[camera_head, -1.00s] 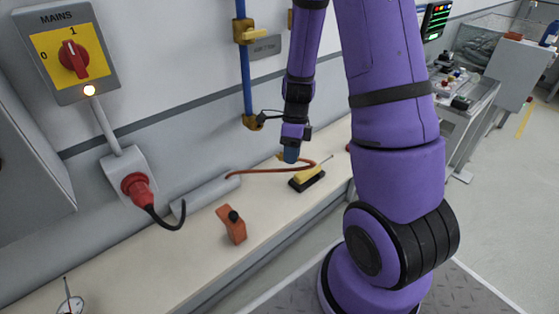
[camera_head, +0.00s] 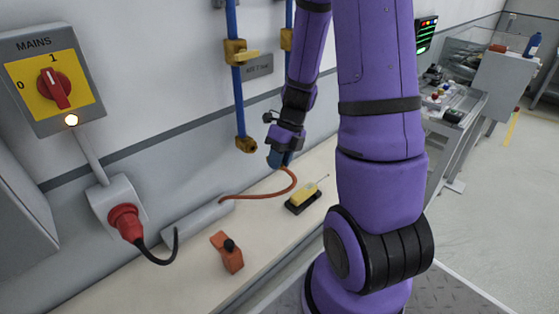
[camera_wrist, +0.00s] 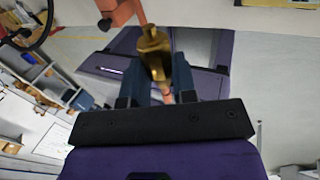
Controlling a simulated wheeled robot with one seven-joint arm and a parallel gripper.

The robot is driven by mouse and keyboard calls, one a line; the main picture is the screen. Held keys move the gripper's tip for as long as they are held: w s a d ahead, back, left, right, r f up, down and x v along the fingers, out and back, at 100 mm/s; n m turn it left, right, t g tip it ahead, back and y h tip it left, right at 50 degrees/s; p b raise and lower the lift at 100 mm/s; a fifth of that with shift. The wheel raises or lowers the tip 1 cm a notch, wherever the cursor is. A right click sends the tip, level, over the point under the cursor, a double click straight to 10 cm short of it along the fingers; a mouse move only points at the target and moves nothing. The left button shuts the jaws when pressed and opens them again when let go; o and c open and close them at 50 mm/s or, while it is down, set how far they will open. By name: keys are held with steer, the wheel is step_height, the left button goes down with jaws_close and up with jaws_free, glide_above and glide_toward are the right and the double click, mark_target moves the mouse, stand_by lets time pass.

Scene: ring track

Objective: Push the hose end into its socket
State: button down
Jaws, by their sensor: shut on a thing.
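My gripper (camera_head: 280,158) is shut on the hose end and holds it above the bench. The hose end (camera_wrist: 153,52) is a brass fitting, seen between the fingers in the wrist view; in the head view the gripper hides it. The red hose (camera_head: 262,196) curves up from the bench to my gripper. A brass fitting (camera_head: 246,145) forms the open lower end of the left blue pipe (camera_head: 238,98), left of my gripper and apart from it. A second blue pipe (camera_head: 289,14) runs behind my arm, its lower end hidden. I cannot tell which is the socket.
A red plug (camera_head: 126,222) with a black cable sits in the wall outlet below the mains switch (camera_head: 53,88).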

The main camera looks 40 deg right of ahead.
steer(key=shift+w+a, duration=0.1)
steer(key=shift+w, duration=2.7)
steer(key=shift+w, duration=0.55)
stand_by(0.5)
steer(key=c, duration=0.8)
jaws_free()
steer(key=shift+c, duration=0.2)
steer(key=shift+r, duration=0.1)
steer(key=v, duration=1)
steer(key=shift+r, duration=0.3)
